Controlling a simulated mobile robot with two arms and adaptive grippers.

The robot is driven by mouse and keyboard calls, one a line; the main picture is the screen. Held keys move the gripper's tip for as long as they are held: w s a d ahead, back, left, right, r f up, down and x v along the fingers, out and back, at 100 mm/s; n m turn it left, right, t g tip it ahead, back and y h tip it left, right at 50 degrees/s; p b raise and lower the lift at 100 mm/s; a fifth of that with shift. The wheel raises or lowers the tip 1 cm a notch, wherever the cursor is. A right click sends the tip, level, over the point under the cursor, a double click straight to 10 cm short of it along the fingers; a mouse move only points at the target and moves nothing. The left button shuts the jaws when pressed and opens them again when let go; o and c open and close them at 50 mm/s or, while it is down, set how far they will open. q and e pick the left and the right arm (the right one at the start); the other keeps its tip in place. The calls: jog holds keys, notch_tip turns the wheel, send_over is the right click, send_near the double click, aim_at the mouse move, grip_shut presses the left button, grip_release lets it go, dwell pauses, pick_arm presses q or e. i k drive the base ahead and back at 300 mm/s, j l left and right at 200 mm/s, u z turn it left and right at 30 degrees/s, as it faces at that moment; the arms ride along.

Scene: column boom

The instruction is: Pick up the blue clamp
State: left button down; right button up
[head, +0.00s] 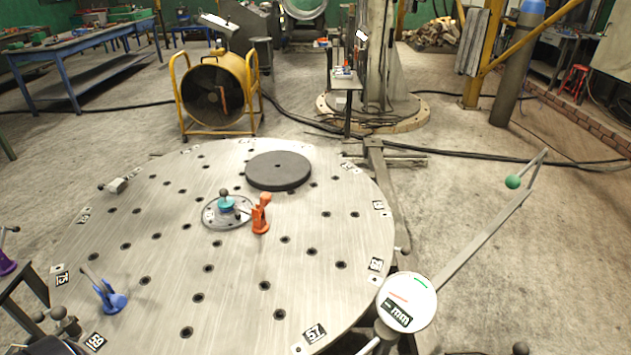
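The blue clamp (110,299) stands near the left front edge of the large round metal table (240,262), its dark lever tilting up to the left. It is clear of the other things on the table. An orange clamp (261,216) and a teal piece with a dark ball knob (226,203) stand at the table's hub plate (212,216). I cannot make out either of my grippers in the head view, and nothing is seen touching the blue clamp.
A dark round disc (279,170) lies toward the back of the table. A round white gauge (406,301) stands at the right front edge. A long bar (480,238) with a green ball (513,182) extends to the right. Dark hardware with ball knobs (58,314) sits at the lower left.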

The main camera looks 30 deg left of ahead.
aim_at(108, 309)
jog(key=u, duration=2.35)
jog(key=i+j+u, duration=0.2)
jog(key=i+j, duration=0.05)
jog(key=j, duration=0.05)
